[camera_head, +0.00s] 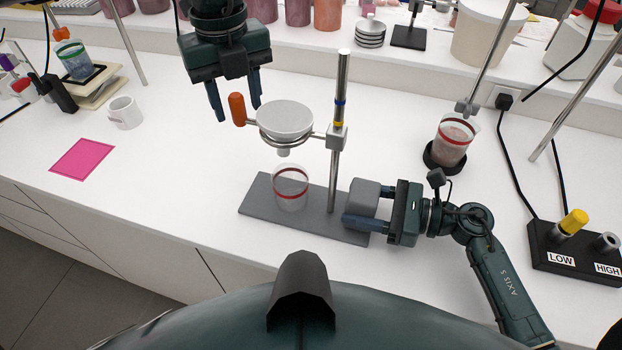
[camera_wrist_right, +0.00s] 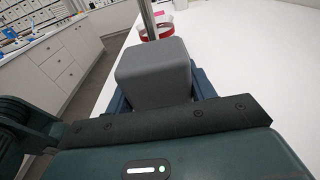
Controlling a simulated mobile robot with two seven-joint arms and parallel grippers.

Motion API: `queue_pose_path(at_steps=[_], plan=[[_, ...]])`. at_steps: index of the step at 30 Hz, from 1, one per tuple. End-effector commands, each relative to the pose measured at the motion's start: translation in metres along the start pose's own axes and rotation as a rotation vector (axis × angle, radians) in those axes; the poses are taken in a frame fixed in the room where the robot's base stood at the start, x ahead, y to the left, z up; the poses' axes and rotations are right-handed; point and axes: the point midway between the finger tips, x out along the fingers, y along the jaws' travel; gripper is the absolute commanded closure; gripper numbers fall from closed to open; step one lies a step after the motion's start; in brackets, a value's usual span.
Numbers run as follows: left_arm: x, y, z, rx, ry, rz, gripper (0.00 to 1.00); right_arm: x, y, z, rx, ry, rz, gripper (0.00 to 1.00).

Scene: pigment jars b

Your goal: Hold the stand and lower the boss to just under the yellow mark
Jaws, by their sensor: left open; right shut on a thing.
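The stand has a dark grey base plate (camera_head: 262,205) and an upright metal rod (camera_head: 334,180) with a blue band (camera_head: 340,102) above a yellow mark (camera_head: 338,124). The boss (camera_head: 337,138) is on the rod, its top at the yellow mark's lower edge. Its arm carries a ring with a pale round dish (camera_head: 285,120) and an orange handle (camera_head: 237,109) on the left. My left gripper (camera_head: 236,108) is open, pointing down, its fingertips either side of the handle, without visible grip. My right gripper (camera_head: 364,222) is shut on the stand's grey block (camera_head: 366,197), also in the wrist view (camera_wrist_right: 155,75).
A clear red-banded beaker (camera_head: 290,188) stands on the base below the dish. Another red-banded jar (camera_head: 452,140) stands at the right, near a LOW/HIGH switch box (camera_head: 575,250) with cables. A mug (camera_head: 125,112) and pink sheet (camera_head: 83,159) lie left. Open white table separates them from the stand.

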Motion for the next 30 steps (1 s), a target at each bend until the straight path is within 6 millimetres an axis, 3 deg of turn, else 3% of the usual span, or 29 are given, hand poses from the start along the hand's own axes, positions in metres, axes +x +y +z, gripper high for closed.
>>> queue_pose_path(at_steps=[1, 9, 15, 27, 28, 30], plan=[[-0.009, 0.0, 0.001, -0.001, -0.002, -0.003, 0.57, -0.001, 0.001, -0.008, 0.005, 0.017, -0.001, 0.8], [-0.067, 0.0, -0.001, -0.001, -0.003, -0.002, 0.57, -0.001, 0.001, -0.008, 0.005, 0.017, 0.0, 0.8], [-0.097, 0.001, -0.001, 0.0, -0.001, -0.001, 0.57, -0.001, 0.001, -0.008, 0.005, 0.017, 0.001, 0.8], [-0.108, 0.002, -0.002, 0.002, 0.001, 0.001, 0.57, -0.001, 0.001, -0.008, 0.005, 0.017, 0.001, 0.8], [-0.108, 0.002, -0.002, 0.002, 0.001, 0.001, 0.57, -0.001, 0.001, -0.008, 0.005, 0.017, 0.001, 0.44], [-0.107, 0.002, -0.002, 0.002, 0.001, 0.001, 0.57, -0.001, 0.001, -0.007, 0.004, 0.016, 0.001, 0.38]])
